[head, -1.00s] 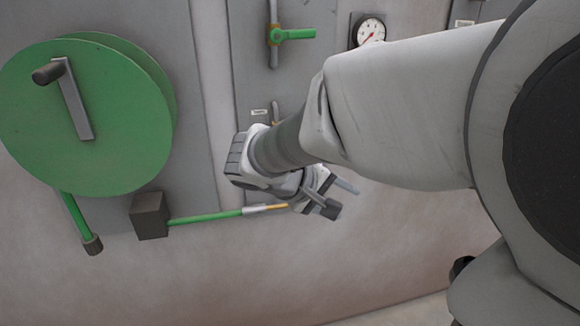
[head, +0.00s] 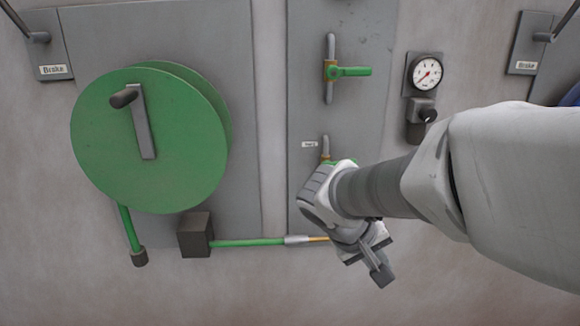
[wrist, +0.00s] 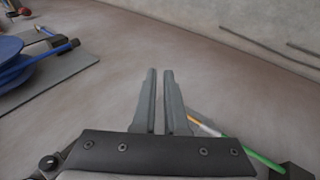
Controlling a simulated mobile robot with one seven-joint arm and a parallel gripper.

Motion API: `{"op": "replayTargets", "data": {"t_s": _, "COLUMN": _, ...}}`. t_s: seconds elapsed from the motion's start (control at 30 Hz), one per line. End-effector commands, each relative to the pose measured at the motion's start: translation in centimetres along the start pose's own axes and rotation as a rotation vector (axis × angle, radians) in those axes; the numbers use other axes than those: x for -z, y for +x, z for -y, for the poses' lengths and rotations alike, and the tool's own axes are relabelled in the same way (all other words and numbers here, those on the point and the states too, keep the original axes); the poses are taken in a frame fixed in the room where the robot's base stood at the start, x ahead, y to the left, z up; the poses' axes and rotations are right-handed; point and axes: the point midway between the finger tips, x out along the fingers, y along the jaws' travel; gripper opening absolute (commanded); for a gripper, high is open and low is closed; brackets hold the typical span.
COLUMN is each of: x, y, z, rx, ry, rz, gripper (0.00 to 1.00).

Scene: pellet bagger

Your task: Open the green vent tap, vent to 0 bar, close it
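A green-handled tap (head: 348,71) sits on a vertical pipe on the grey panel (head: 375,125), its handle level and pointing right. A second tap (head: 326,149) below it is mostly hidden by my wrist; a bit of green shows there. A small label beside it is too small to read, so I cannot tell which tap is the vent. A round gauge (head: 427,73) has a red needle; its value is unreadable. My gripper (head: 380,262) is below the lower tap, apart from both taps. In the wrist view my gripper (wrist: 160,72) has a narrow, empty gap between its fingers.
A green reel (head: 185,150) with a crank is at left. A green hose (head: 250,242) with a brass tip runs from a dark block (head: 195,235) close to my gripper. A dark knob (head: 428,116) is below the gauge. The wrist view shows a blue reel (wrist: 20,70).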

Motion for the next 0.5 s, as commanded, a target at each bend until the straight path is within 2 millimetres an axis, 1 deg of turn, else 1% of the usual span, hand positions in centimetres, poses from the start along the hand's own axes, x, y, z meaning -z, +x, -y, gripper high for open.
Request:
{"op": "replayTargets", "data": {"t_s": 0.1, "x": 1.3, "y": 1.7, "z": 3.1, "rx": 0.124, "ry": 0.184, "rz": -0.002, "gripper": 0.00}}
{"op": "replayTargets", "data": {"t_s": 0.17, "x": 2.0, "y": 2.5, "z": 5.0, "rx": 0.199, "ry": 0.297, "rz": -0.002, "gripper": 0.00}}
{"op": "replayTargets", "data": {"t_s": 0.2, "x": 2.5, "y": 3.0, "z": 6.2, "rx": 0.250, "ry": 0.374, "rz": 0.002, "gripper": 0.00}}
{"op": "replayTargets", "data": {"t_s": 0.3, "x": 3.8, "y": 4.0, "z": 8.9, "rx": 0.379, "ry": 0.583, "rz": 0.024, "gripper": 0.00}}
{"op": "replayTargets", "data": {"t_s": 0.37, "x": 4.6, "y": 4.4, "z": 10.3, "rx": 0.456, "ry": 0.715, "rz": 0.043, "gripper": 0.00}}
{"op": "replayTargets", "data": {"t_s": 0.4, "x": 5.2, "y": 4.6, "z": 11.2, "rx": 0.508, "ry": 0.808, "rz": 0.059, "gripper": 0.00}}
{"op": "replayTargets", "data": {"t_s": 0.47, "x": 6.1, "y": 4.8, "z": 12.2, "rx": 0.586, "ry": 0.953, "rz": 0.086, "gripper": 0.00}}
{"op": "replayTargets", "data": {"t_s": 0.5, "x": 6.8, "y": 4.9, "z": 12.7, "rx": 0.637, "ry": 1.053, "rz": 0.105, "gripper": 0.00}}
